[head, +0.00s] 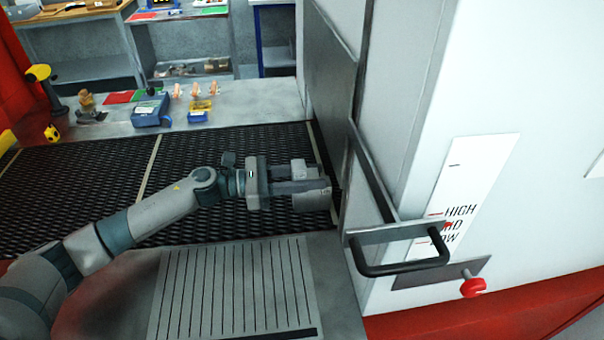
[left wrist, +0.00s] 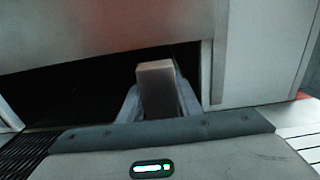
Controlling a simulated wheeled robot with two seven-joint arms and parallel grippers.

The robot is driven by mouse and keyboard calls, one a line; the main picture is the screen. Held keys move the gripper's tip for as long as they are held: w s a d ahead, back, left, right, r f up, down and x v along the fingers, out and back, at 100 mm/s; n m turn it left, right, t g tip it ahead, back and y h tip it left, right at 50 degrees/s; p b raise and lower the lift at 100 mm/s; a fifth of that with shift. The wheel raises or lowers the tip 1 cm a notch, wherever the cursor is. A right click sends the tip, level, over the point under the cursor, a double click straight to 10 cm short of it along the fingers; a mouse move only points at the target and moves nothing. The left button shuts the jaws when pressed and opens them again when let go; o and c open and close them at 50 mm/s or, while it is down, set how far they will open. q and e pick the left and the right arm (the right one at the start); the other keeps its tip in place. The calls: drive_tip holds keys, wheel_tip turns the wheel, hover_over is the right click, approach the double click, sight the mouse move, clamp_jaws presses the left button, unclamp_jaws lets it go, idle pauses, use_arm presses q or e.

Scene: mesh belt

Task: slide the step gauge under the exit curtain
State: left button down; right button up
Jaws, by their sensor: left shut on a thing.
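My left gripper (head: 312,186) reaches over the mesh belt from the left, its fingers pointing at the machine's opening. In the left wrist view, its fingers (left wrist: 160,98) are shut on a plain grey-brown block, which I take to be the step gauge (left wrist: 156,78). The block points toward the dark gap under a grey panel, apparently the exit curtain (left wrist: 110,25). The curtain also shows in the head view as a tall grey panel (head: 332,70). I cannot tell whether the block touches the panel or is under it. My right gripper is not in view.
The black mesh belt (head: 75,190) runs up to the machine. A black handle (head: 400,262) and red knob (head: 473,287) stick out from the white cabinet (head: 500,90). A slatted plate (head: 235,290) lies in front. A blue box (head: 151,112) and small items stand behind the belt.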

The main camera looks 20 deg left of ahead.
use_arm(q)
drive_tip(key=shift+w+d+r, duration=0.15)
drive_tip(key=shift+w+d, duration=0.05)
drive_tip(key=shift+d, duration=0.3)
drive_tip(key=shift+d+f, duration=0.1)
drive_tip(key=shift+f, duration=0.2)
drive_tip(key=shift+b, duration=0.3)
drive_tip(key=c, duration=1.2)
unclamp_jaws()
drive_tip(key=shift+f, duration=0.1)
